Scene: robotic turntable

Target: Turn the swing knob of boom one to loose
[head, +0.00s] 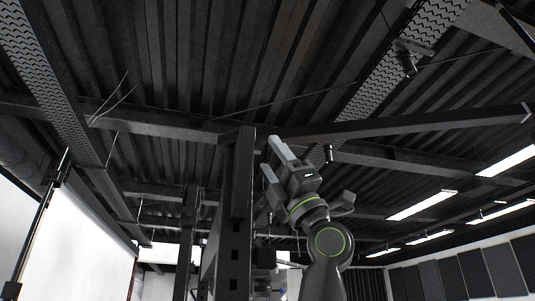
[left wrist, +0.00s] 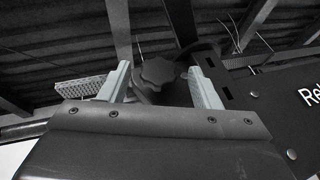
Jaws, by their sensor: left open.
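A dark, lobed knob (left wrist: 158,73) shows in the left wrist view, between the two pale fingers of my left gripper (left wrist: 160,80). The fingers are open, with a gap on each side of the knob, and I see no contact. In the head view my left gripper (head: 273,161) is raised beside a tall dark post (head: 239,195), with its pale fingers pointing up and left. I cannot make out the knob in the head view. A long dark boom (head: 430,122) runs from the post's top to the right; its number is not readable. My right gripper is not in view.
A dark panel (left wrist: 285,88) with cut-off white letters stands close at the right of the left wrist view. Dark ceiling beams and perforated trays (head: 52,90) are overhead. Lit strip lamps (head: 422,205) hang at the right. A thin stand (head: 40,220) is at the left.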

